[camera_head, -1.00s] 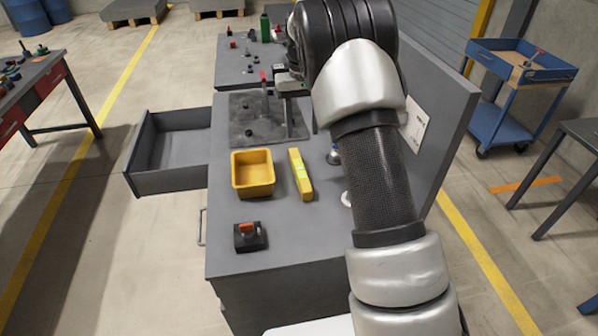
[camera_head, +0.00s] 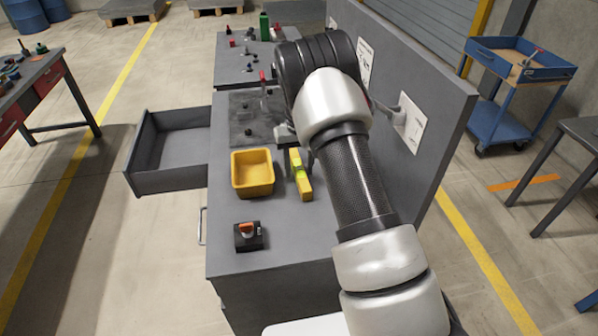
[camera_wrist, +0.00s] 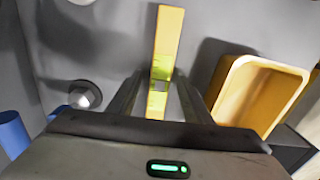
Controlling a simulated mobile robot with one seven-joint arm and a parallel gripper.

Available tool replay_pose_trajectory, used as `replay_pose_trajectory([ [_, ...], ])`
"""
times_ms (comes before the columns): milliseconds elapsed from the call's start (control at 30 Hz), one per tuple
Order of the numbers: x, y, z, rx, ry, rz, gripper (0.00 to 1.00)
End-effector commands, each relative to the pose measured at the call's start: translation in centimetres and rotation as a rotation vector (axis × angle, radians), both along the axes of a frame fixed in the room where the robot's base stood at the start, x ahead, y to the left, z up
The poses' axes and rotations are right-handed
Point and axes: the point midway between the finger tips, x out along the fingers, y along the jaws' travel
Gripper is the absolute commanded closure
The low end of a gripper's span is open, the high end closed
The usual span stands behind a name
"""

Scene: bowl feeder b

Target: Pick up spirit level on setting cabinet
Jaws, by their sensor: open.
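The spirit level is a long yellow bar (camera_head: 303,184) with a greenish vial section, lying flat on the grey cabinet top (camera_head: 280,235), just right of the yellow bin. In the wrist view the spirit level (camera_wrist: 168,40) runs away from me between my fingers. My gripper (camera_wrist: 158,97) is open, with one finger on each side of the bar and its near part between them. I cannot tell whether the fingers touch it. In the head view my gripper (camera_head: 298,160) is at the bar's far half, partly hidden by my arm.
The yellow bin (camera_head: 253,190) stands close left of the level. A black box with an orange part (camera_head: 249,236) sits nearer the front. An open drawer (camera_head: 168,160) juts out left. An upright panel (camera_head: 425,100) borders the right side. A round metal knob (camera_wrist: 85,95) is left of my gripper.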

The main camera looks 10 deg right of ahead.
Motion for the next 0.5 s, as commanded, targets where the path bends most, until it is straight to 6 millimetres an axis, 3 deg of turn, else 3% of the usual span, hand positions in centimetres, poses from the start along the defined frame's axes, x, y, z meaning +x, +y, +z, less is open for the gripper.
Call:
replay_pose_trajectory([
  [300,0.04,-0.05,-0.58,0.000,-0.001,0.000,0.56],
  [500,0.04,-0.05,-0.55,0.000,-0.001,0.000,0.90],
])
